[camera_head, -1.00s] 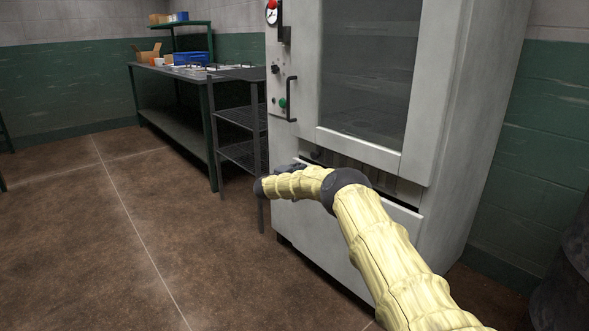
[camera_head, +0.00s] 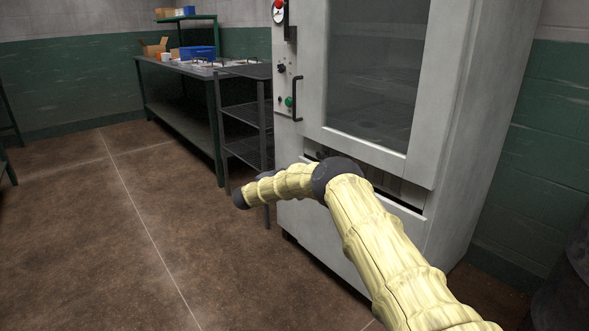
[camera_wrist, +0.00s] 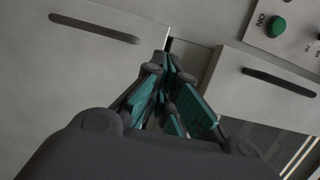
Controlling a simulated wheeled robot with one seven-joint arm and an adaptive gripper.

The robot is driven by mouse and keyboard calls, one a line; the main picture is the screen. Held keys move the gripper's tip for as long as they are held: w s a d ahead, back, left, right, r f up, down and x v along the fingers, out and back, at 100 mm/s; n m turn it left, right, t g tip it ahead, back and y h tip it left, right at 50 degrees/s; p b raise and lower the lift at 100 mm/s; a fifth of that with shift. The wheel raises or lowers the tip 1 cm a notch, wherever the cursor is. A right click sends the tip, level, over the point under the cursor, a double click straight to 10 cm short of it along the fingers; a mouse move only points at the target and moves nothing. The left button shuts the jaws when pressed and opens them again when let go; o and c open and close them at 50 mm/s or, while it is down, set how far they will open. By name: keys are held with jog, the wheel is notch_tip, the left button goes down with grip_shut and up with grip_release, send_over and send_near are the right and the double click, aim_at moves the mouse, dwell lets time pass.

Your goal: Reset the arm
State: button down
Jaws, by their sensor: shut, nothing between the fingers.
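My arm, in a pale yellow sleeve, reaches from the bottom right of the head view toward the cabinet front, bent at a dark elbow joint. My gripper shows in the wrist view (camera_wrist: 166,62), its dark fingers with teal pads drawn together at the tips. It is shut and empty. In the head view my gripper is mostly hidden behind the arm's dark end. In the wrist view a pale cabinet front with dark slot handles and a green ON button (camera_wrist: 277,26) lies beyond the fingers.
A tall grey cabinet (camera_head: 455,120) with a glass door (camera_head: 375,70) stands close in front of my arm. A dark wire shelf rack (camera_head: 243,115) stands to its left. A green workbench (camera_head: 180,115) holds boxes. The brown floor (camera_head: 90,240) at left is clear.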

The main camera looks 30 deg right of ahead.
jog(key=s+a+f+n+t+y, duration=0.25)
jog(key=s+a+f+n, duration=0.2)
jog(key=a+f, duration=0.3)
jog(key=s+a+f+n+t+y, duration=0.1)
jog(key=s+a+f+n+y, duration=0.25)
jog(key=a+f+n, duration=0.45)
jog(key=s+a+f+n+t+y, duration=0.2)
jog(key=s+a+f+n+y, duration=0.15)
jog(key=a+f, duration=0.4)
jog(key=s+a+f+n+g+y, duration=0.2)
jog(key=s+a+f+n, duration=0.15)
jog(key=s, duration=0.65)
jog(key=s+a+f+n+g+y, duration=0.2)
jog(key=s+f, duration=0.3)
jog(key=s, duration=0.5)
jog(key=s+a+f+n+g+y, duration=0.25)
jog(key=s+f, duration=0.25)
jog(key=s, duration=0.5)
jog(key=s+d+r+n+g, duration=0.2)
jog(key=s+n+g, duration=0.15)
jog(key=s, duration=1.45)
jog(key=s+d+r+n+g, duration=0.2)
jog(key=s+n+g, duration=0.15)
jog(key=s, duration=1.35)
notch_tip(320, 180, up, 29)
jog(key=p, duration=2.9)
jog(key=shift+f+m, duration=0.2)
jog(key=shift+m, duration=0.1)
jog(key=shift+d, duration=0.1)
